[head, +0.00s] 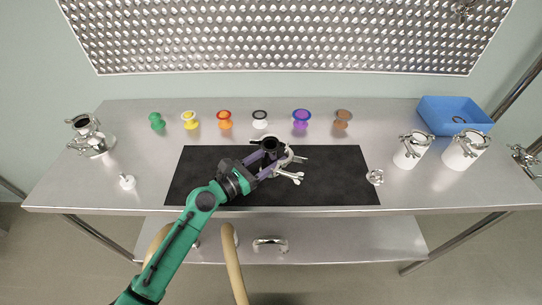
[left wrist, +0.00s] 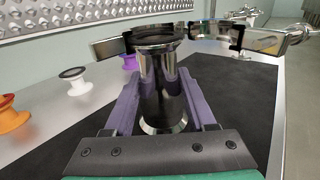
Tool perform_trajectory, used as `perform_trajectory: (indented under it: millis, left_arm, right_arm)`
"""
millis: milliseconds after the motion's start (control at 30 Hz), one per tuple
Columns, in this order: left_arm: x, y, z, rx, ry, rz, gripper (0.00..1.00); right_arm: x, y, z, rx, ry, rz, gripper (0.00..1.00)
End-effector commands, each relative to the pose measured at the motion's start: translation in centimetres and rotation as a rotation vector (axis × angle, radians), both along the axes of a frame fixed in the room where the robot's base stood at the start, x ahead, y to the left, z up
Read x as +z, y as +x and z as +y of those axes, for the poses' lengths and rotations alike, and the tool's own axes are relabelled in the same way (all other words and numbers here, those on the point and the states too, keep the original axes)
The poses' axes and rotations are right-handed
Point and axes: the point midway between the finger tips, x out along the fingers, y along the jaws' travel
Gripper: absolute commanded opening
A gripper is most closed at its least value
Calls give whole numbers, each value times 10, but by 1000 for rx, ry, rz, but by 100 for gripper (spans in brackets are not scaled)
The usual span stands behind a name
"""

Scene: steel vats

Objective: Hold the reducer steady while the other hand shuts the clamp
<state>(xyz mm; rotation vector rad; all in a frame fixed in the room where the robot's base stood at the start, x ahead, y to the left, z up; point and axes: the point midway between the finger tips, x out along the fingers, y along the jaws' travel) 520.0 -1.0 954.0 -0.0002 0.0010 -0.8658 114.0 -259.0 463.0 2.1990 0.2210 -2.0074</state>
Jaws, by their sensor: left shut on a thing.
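The steel reducer (head: 269,146) stands upright over the black mat, its dark round opening facing up. My left gripper (head: 271,157) has its purple fingers on either side of it and is shut on its body. The reducer also fills the middle of the left wrist view (left wrist: 158,88), with a flared foot low between the fingers. The steel clamp (head: 291,172) is open at the reducer's top end. In the left wrist view its two arms (left wrist: 262,40) spread to either side of the top flange. I cannot tell how it seats there. My right gripper is not in view.
Several coloured spools, such as the white one (head: 260,120), line the back of the steel table. A blue bin (head: 430,113) and white clamped vessels (head: 411,155) stand at the right. A steel fitting (head: 96,143) is at the far left. The black mat (head: 340,180) is clear at its right.

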Motion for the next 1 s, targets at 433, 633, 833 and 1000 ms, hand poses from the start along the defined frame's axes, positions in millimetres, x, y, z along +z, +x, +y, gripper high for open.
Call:
perform_trajectory:
  millis: [433,633,833,1000]
  left_arm:
    - [2,0,0,1,-4,-3,0]
    - [2,0,0,1,-3,-4,0]
    - [1,0,0,1,-2,-3,18]
    - [1,0,0,1,-2,-2,0]
  right_arm:
    - [1,0,0,0,0,0,36]
    - [4,0,0,0,0,0,36]
    - [3,0,0,0,0,0,36]
    - [3,0,0,0,0,0,36]
